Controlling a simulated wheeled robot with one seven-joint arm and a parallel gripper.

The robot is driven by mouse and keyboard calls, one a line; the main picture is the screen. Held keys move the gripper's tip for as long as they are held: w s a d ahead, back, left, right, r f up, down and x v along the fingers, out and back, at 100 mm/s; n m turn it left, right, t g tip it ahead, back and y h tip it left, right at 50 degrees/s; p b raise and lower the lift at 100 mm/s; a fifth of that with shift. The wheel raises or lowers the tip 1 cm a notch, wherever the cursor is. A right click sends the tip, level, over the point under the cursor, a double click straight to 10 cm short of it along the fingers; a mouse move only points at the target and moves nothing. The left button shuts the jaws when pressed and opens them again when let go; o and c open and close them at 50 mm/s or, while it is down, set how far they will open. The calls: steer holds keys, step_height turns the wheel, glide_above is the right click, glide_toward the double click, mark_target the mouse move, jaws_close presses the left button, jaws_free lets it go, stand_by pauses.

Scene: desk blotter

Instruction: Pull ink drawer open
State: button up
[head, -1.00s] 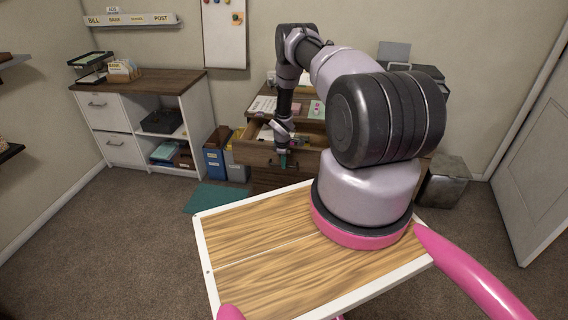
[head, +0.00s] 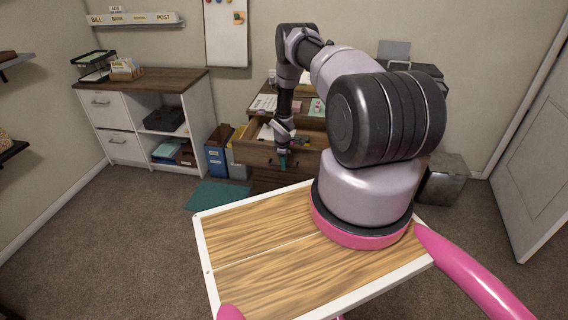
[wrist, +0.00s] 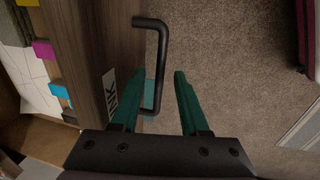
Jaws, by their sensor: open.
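The ink drawer (head: 256,153) is pulled partly out of the wooden desk, and its inside shows from above. In the wrist view its wood front (wrist: 90,50) carries a white label (wrist: 110,95) ending in "NK". A black bar handle (wrist: 162,60) stands off this front. My gripper (head: 283,161) is at the drawer front. In the wrist view its teal fingers (wrist: 158,80) are open, with the handle's lower end in the gap between them. I cannot tell whether either finger touches the handle.
Colored blocks (wrist: 43,50) lie inside the drawer. Blue (head: 216,155) and grey file boxes stand left of the desk. A white cabinet (head: 112,115) is farther left, and a grey bin (head: 443,180) is on the right. A teal mat (head: 215,196) lies on open carpet.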

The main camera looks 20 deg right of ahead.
step_height(320, 180, up, 11)
steer(key=s+a, duration=0.1)
steer(key=shift+s+f, duration=0.2)
steer(key=shift+s, duration=0.2)
steer(key=shift+a, duration=0.1)
